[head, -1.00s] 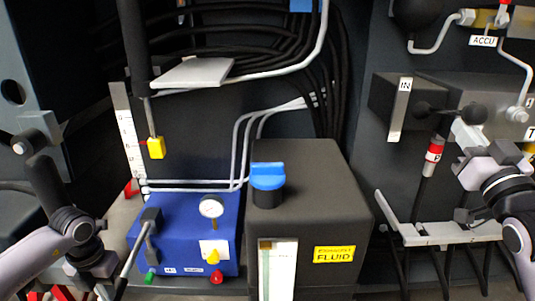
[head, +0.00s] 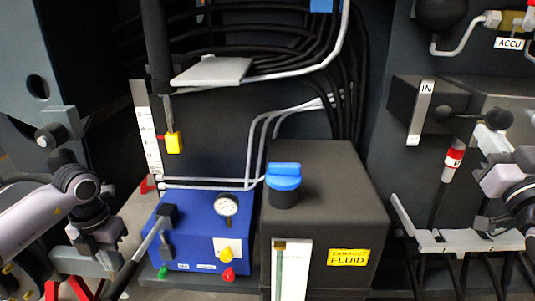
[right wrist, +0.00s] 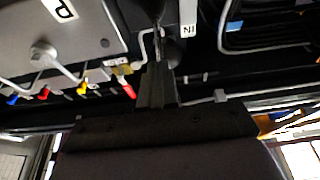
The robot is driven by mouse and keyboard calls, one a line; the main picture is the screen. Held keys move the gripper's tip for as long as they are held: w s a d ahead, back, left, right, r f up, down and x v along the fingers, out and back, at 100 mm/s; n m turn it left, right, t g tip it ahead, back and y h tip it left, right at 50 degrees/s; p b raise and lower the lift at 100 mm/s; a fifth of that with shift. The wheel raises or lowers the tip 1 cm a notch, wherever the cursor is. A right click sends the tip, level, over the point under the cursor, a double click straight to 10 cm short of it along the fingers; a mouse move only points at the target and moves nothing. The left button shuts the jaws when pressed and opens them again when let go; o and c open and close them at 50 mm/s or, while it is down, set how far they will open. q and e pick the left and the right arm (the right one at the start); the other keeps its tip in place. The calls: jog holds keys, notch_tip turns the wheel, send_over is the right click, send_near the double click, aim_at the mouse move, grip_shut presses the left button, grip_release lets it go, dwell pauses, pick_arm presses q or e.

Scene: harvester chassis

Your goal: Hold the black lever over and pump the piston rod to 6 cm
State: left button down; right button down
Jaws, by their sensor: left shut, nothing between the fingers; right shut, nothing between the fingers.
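The piston rod (head: 168,110) hangs at upper left with a yellow block (head: 175,143) at its lower end, beside a white scale (head: 147,130) whose marks are too small to read. The blue pump unit (head: 195,235) below has a pump handle (head: 145,245) slanting down to the left. My left gripper (head: 112,265) is shut and empty, just left of that handle; I cannot tell if it touches. A black ball-ended lever (head: 498,120) sits on the grey valve block at right. My right gripper is shut at it; its fingers (right wrist: 157,85) show in the right wrist view. Contact is unclear.
A black tank (head: 325,200) with a blue cap (head: 284,176) stands between my arms. A grey bracket (head: 450,240) lies below the valve block. Black hoses and grey pipes cross the back wall.

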notch_tip(320, 180, down, 8)
jog(key=shift+r, duration=0.25)
dwell(0.4)
jog(key=shift+s, duration=0.1)
jog(key=v, duration=1.1)
jog(key=shift+s+f, duration=0.2)
jog(key=shift+s, duration=0.15)
pick_arm(q)
jog(key=shift+r, duration=0.1)
dwell(0.9)
